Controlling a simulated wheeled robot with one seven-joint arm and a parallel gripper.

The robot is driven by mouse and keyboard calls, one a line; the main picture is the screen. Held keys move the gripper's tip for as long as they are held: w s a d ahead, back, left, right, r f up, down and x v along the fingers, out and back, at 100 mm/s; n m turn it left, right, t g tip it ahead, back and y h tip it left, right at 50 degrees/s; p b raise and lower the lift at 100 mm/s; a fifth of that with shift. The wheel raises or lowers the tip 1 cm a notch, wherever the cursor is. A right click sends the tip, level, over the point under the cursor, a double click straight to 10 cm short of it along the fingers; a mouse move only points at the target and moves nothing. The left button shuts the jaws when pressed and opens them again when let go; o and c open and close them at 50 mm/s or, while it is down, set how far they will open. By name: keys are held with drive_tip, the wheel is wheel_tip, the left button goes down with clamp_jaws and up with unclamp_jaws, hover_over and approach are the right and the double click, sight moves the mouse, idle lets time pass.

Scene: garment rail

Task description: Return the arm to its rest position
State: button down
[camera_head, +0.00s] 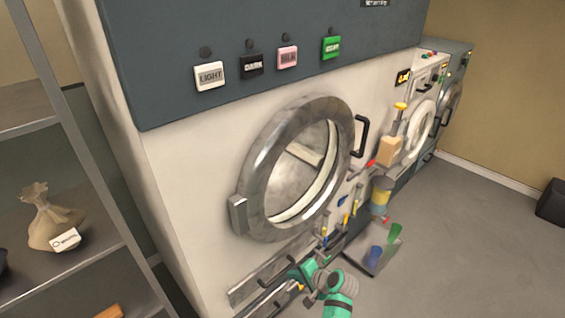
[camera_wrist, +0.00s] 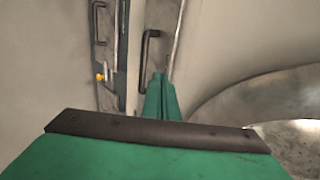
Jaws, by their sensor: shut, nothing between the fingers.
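My gripper (camera_wrist: 158,118) is shut and empty in the wrist view, its green body and dark edge filling the bottom of the picture. In the head view my green arm and gripper (camera_head: 304,271) are low in the middle, in front of the lower part of the big washing machine (camera_head: 185,180). The arm is bent, and its lower part is cut off by the picture's bottom edge. Whether the gripper touches the machine I cannot tell.
The round metal door (camera_head: 258,205) has a dark handle (camera_head: 361,137). A bin (camera_head: 378,256) with coloured items stands right of my arm. A shelf (camera_head: 75,262) with a tied sack (camera_head: 52,222) is at left. Grey floor (camera_head: 460,235) is open at right.

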drive_tip(key=s+a+f+n+t+h, duration=0.1)
drive_tip(key=s+f+h, duration=0.15)
drive_tip(key=s, duration=0.65)
drive_tip(key=s+a+f+n+t+h, duration=0.1)
drive_tip(key=s+f, duration=0.2)
drive_tip(key=s, duration=0.5)
drive_tip(key=s+a+f+n+t+h, duration=0.1)
drive_tip(key=s+f+h, duration=0.15)
drive_tip(key=s, duration=0.65)
drive_tip(key=s+a+r+n+t, duration=0.2)
drive_tip(key=s+r+n+t, duration=0.3)
drive_tip(key=s+r, duration=1.5)
wheel_tip(320, 180, up, 4)
drive_tip(key=shift+s+a+f+n, duration=0.1)
drive_tip(key=shift+s+a+n, duration=0.3)
drive_tip(key=shift+n, duration=0.4)
